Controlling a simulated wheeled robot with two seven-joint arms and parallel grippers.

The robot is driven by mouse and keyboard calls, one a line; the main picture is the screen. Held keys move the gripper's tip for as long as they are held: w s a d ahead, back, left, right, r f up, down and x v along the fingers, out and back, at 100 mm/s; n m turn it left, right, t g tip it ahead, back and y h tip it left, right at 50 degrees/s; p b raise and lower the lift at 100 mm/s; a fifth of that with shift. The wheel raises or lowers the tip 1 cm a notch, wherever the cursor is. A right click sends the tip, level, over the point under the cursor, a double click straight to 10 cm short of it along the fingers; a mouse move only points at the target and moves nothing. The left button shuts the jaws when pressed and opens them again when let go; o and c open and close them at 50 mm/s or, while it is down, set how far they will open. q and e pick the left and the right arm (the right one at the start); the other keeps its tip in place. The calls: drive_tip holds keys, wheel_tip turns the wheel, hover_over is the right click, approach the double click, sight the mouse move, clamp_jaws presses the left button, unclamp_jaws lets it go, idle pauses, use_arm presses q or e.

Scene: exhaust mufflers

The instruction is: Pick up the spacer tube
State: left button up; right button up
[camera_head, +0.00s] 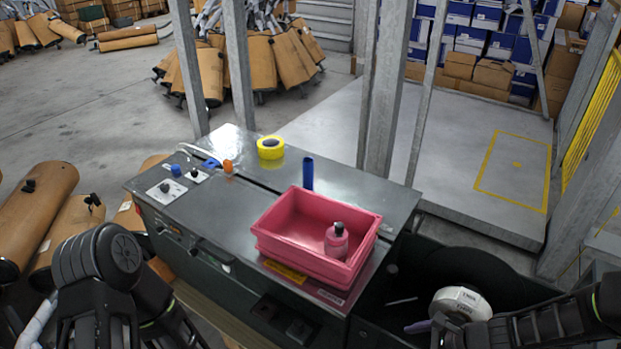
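A dark blue tube (308,173), which looks like the spacer tube, stands upright on the grey workbench (240,200), just behind a pink bin (283,246). It is free of both arms. My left arm comes in at the bottom left, in front of the bench, and its gripper is not visible. My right arm comes in from the lower right. Its dark end (445,328) is beside a white roll, well to the right of and nearer than the tube; its fingers cannot be made out.
The pink bin holds a pink bottle (336,241). A yellow tape roll (270,147), an orange piece (228,167) and small fittings lie on the bench. Metal posts (384,90) rise behind it. A white roll (461,303) sits in a dark container at the lower right.

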drive_tip(key=s+a+f+n+g+h, duration=0.1)
drive_tip(key=s+a+f+n, duration=0.15)
drive_tip(key=f+n, duration=0.3)
drive_tip(key=s+a+f+n+g+h, duration=0.2)
drive_tip(key=s+f+n, duration=0.2)
drive_tip(key=f+n, duration=0.15)
drive_tip(key=s+a+f+n+y, duration=0.1)
drive_tip(key=s+a+f+n, duration=0.2)
drive_tip(key=s+a+n, duration=0.4)
drive_tip(key=a, duration=0.3)
drive_tip(key=shift+y, duration=0.3)
